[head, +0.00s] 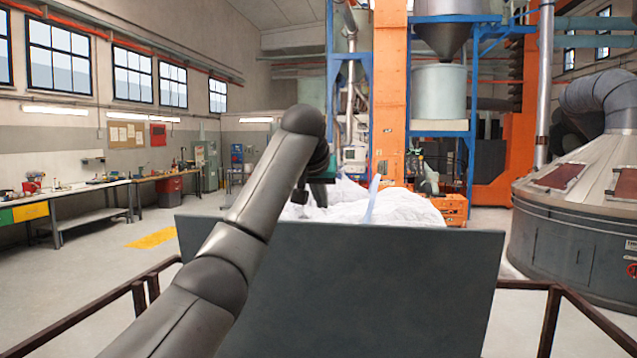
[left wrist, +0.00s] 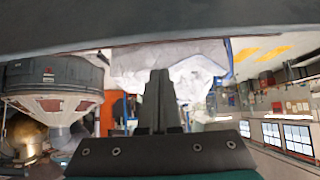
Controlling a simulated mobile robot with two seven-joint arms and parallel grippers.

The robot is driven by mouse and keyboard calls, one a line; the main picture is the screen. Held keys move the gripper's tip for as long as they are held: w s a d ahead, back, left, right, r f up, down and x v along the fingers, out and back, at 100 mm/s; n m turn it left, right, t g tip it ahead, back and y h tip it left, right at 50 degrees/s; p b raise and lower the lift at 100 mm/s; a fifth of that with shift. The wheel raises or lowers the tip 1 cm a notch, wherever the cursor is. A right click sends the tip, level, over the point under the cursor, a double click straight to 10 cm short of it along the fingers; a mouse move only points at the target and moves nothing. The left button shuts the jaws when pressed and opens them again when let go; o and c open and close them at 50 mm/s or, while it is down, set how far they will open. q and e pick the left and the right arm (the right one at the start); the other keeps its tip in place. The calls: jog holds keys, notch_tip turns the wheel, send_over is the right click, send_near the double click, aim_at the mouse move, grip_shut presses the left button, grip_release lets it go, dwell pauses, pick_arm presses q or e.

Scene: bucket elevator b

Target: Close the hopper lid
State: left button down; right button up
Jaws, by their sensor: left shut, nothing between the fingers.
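The hopper lid (head: 375,290) is a large, flat dark grey panel standing raised and tilted in front of me in the head view. My left arm reaches over its top edge. My left gripper (left wrist: 159,75) is shut and empty in the left wrist view, where its dark fingers point toward white sacks. A dark grey surface, seemingly the lid (left wrist: 130,22), spans the top of that view, apart from the fingertips. In the head view the fingertips are hard to make out beyond the lid's top edge. The hopper opening is hidden. My right gripper is not in view.
White bulging sacks (head: 400,208) lie beyond the lid. Brown railings (head: 550,318) stand on both sides. A large round grey machine (head: 575,245) is at the right, and workbenches (head: 70,195) are along the left wall. An orange column (head: 388,95) rises behind.

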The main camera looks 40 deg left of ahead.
pick_arm(q)
jog(key=shift+s+d+f+p, duration=0.1)
jog(key=shift+s+f+p, duration=0.1)
jog(key=shift+f, duration=0.45)
jog(key=shift+s+f+p, duration=0.1)
jog(key=shift+f+p, duration=0.1)
jog(key=shift+f, duration=0.4)
jog(key=shift+s+d+f, duration=0.15)
jog(key=shift+s+d, duration=0.15)
jog(key=shift+s, duration=0.15)
